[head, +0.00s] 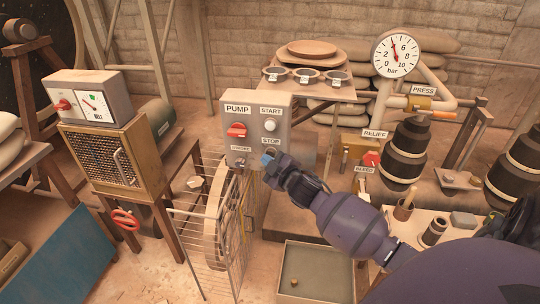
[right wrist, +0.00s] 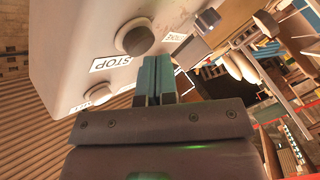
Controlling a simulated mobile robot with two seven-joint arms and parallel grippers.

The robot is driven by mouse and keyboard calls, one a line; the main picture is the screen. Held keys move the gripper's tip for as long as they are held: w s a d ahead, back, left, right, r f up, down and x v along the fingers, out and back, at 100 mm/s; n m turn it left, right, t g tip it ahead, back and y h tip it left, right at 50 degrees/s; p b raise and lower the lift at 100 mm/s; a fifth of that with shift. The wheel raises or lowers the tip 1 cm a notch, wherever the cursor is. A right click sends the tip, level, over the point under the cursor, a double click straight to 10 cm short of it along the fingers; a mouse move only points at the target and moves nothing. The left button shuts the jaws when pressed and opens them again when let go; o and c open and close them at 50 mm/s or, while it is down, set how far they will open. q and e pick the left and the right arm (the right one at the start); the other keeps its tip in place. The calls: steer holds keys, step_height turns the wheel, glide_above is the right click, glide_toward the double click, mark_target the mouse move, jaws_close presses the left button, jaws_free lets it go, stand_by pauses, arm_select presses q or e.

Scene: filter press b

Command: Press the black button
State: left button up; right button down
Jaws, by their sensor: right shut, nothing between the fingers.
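In the right wrist view the black button (right wrist: 135,37), a dark round cap, stands out from the panel beside the STOP label (right wrist: 110,64). In the head view my right gripper hides the spot below the STOP label. My right gripper (head: 268,159) is shut and empty in front of the lower right of the box. Its teal fingertips (right wrist: 155,66) are close beside the black button; I cannot tell whether they touch. My left gripper is not in view.
A red bleed handle (head: 371,159) and dark cylinders (head: 406,152) are to the right. A shallow tray (head: 315,258) lies below my arm.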

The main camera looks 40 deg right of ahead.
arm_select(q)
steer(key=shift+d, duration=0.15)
arm_select(e)
steer(key=shift+w+d, duration=0.15)
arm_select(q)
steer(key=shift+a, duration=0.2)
arm_select(e)
steer(key=shift+w+d, duration=0.15)
steer(key=shift+d, duration=0.05)
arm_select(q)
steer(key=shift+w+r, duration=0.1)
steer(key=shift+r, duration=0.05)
arm_select(e)
steer(key=shift+a, duration=0.1)
stand_by(0.5)
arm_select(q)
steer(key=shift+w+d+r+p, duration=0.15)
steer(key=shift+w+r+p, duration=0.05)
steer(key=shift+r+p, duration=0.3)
arm_select(e)
steer(key=shift+s+a, duration=0.6)
